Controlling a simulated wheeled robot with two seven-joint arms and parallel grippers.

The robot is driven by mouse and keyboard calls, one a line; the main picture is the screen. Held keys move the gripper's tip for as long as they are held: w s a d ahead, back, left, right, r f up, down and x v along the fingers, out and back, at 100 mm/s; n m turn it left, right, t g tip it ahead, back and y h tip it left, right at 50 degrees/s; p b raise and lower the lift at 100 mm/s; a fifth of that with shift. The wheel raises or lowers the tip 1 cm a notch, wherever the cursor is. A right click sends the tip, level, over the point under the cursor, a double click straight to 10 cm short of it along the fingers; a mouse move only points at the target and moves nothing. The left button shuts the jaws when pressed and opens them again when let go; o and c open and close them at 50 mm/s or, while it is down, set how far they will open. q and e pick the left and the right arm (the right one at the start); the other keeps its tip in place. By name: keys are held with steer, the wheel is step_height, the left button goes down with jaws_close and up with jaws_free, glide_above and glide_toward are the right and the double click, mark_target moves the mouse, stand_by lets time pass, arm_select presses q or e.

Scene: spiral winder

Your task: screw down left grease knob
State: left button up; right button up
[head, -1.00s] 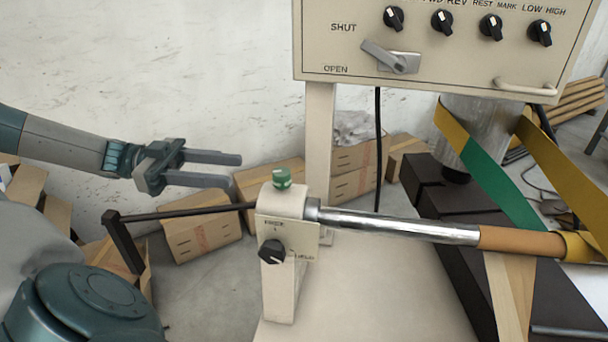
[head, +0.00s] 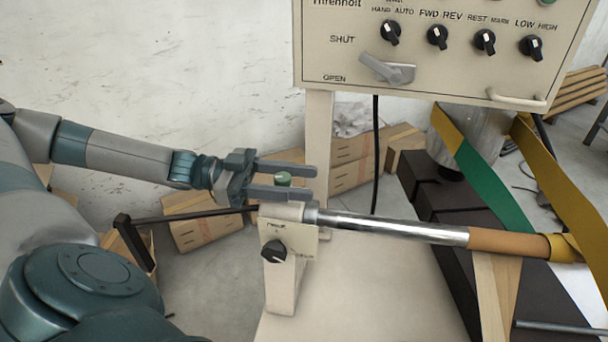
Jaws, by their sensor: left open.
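The left grease knob (head: 284,180) is a small green cap on top of the cream bearing post (head: 281,284), at the left end of the chrome shaft. My left gripper (head: 316,182) is open, with its two grey fingers level and pointing right. The fingers reach past the knob, and the knob shows in the gap between them. The near finger hides the knob's lower part. I cannot tell whether either finger touches it. My right gripper is not in view.
The chrome shaft (head: 390,227) runs right from the post to an orange-brown roll. A black bar (head: 190,215) runs left from it. The control box (head: 440,50) with knobs and a lever hangs above on a cream column (head: 318,135). Cardboard boxes (head: 200,222) stand behind.

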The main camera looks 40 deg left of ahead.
arm_select(q)
steer(key=shift+w+d, duration=0.3)
steer(key=shift+d, duration=0.25)
steer(key=shift+c, duration=0.6)
steer(key=c, duration=0.9)
steer(key=shift+p, duration=0.3)
